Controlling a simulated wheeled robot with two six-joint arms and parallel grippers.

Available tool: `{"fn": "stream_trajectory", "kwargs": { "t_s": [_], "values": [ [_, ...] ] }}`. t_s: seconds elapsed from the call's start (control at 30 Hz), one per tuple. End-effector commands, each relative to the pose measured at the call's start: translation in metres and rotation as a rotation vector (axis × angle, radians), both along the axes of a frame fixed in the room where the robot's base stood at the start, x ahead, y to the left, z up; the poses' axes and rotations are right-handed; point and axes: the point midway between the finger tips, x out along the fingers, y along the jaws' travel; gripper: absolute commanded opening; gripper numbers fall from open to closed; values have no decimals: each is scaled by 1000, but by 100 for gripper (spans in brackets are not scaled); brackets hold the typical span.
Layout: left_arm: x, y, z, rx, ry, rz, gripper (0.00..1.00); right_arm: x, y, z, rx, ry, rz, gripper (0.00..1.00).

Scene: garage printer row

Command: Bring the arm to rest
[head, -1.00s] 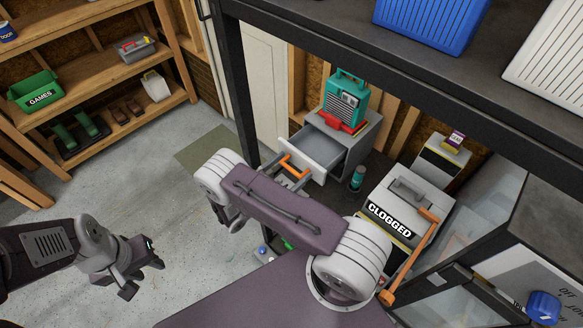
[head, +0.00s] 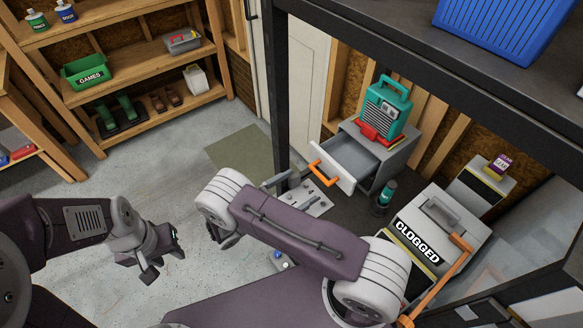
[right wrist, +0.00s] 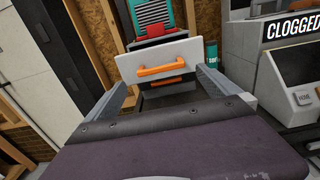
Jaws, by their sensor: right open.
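My right gripper (right wrist: 163,78) is open and empty. In the right wrist view its two grey fingers stand apart, with the orange handle (right wrist: 160,69) of a pulled-out drawer ahead, between the tips in the picture. In the head view my right forearm crosses the middle, and the fingers (head: 292,188) show past it, left of the handle and apart from it. My left gripper (head: 164,258) hangs over the floor at the left with its fingers apart, holding nothing visible.
The drawer (head: 345,160) stands open under a teal radio (head: 387,106). A machine marked CLOGGED (head: 440,235) and a teal bottle (head: 387,193) stand to the right. A dark bench post (head: 278,90) rises near my right arm.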

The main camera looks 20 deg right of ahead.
Motion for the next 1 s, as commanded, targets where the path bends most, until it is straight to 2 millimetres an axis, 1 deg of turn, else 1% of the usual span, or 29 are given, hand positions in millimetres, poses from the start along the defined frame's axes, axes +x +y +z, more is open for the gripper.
{"fn": "stream_trajectory", "kwargs": {
  "t_s": [0.17,0.23,0.27,0.37,0.4,0.43,0.47,0.5,0.53,0.57,0.6,0.67,0.7,0.73,0.77,0.8,0.87,0.9,1.0],
  "values": [
    [0,0,0,0,0,0,36,0,0,0,0,0,0,100],
    [0,0,0,0,0,0,36,0,-6,0,0,-1,-17,100],
    [0,0,0,0,0,0,36,3,-10,5,11,-14,-37,100],
    [0,0,0,0,0,0,36,20,-27,40,83,-111,-126,100],
    [0,0,0,0,0,0,36,23,-41,62,112,-154,-178,100],
    [0,0,0,0,0,0,36,20,-53,78,136,-185,-231,100],
    [0,0,0,0,0,0,36,13,-65,93,166,-212,-291,100],
    [0,0,0,0,0,0,36,1,-81,107,220,-244,-375,100],
    [0,0,0,0,0,0,36,-11,-91,115,271,-268,-442,100],
    [0,0,0,0,0,0,36,-25,-100,121,330,-296,-511,100],
    [0,0,0,0,0,0,36,-45,-109,125,417,-335,-602,100],
    [0,0,0,0,0,0,36,-75,-113,125,559,-402,-734,100],
    [0,0,0,0,0,0,36,-93,-110,122,658,-454,-817,100],
    [0,0,0,0,0,0,36,-105,-106,119,731,-496,-876,100],
    [0,0,0,0,0,0,36,-116,-100,116,804,-539,-933,100],
    [0,0,0,0,0,0,36,-128,-89,110,904,-602,-1006,100],
    [0,0,0,0,0,0,36,-140,-68,101,1050,-706,-1107,100],
    [0,0,0,0,0,0,36,-144,-52,95,1147,-781,-1173,100],
    [0,0,0,0,0,0,36,-143,-15,80,1336,-936,-1300,100]
  ]
}}
